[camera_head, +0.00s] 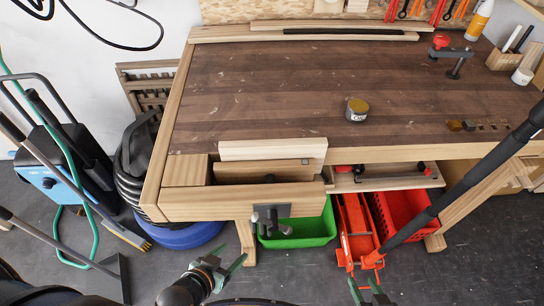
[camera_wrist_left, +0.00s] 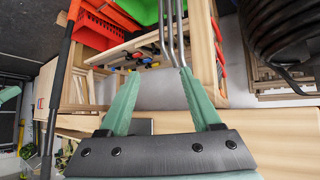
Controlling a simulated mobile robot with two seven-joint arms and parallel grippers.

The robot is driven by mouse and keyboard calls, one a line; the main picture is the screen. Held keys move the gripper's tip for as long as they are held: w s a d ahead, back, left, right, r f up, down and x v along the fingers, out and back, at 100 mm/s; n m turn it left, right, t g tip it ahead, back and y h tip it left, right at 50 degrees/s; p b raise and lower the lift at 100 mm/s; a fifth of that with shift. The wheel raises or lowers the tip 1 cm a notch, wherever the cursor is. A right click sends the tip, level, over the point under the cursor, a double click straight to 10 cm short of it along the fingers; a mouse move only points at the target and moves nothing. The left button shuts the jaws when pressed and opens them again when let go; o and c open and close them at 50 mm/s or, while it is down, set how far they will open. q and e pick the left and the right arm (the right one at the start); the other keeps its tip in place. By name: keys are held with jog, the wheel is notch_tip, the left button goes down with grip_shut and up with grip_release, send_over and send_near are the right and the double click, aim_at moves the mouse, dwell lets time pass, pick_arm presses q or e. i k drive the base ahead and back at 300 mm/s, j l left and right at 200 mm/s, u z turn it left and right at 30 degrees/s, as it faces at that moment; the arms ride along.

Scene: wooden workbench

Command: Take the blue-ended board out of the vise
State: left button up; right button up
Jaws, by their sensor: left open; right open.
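The wooden vise (camera_head: 240,203) is at the front left of the workbench, with its dark metal handle (camera_head: 271,216) hanging on the front. A pale board (camera_head: 272,150) shows on edge along the back of the vise opening. A browner wooden piece (camera_head: 262,168) lies just in front of it, between it and the front jaw. No blue end is clearly visible on either, so I cannot tell which is the blue-ended board. My left gripper (camera_head: 230,270) is open and empty, below and in front of the vise. Its green fingers show apart in the left wrist view (camera_wrist_left: 160,76). My right gripper (camera_head: 366,289) is open and empty at the bottom edge.
A tin (camera_head: 356,110) stands on the bench top (camera_head: 280,90), which is mostly clear. A green bin (camera_head: 305,228) and red crates (camera_head: 404,212) sit under the bench. A blue machine (camera_head: 62,178) and hoses stand at the left. A dark pole (camera_head: 460,185) crosses the right side.

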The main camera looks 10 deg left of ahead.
aim_at(316, 148)
jog(key=u, duration=1.2)
jog(key=k+l+u, duration=0.35)
jog(key=l+u, duration=0.15)
jog(key=l, duration=0.15)
jog(key=k+l, duration=0.25)
jog(key=l, duration=0.15)
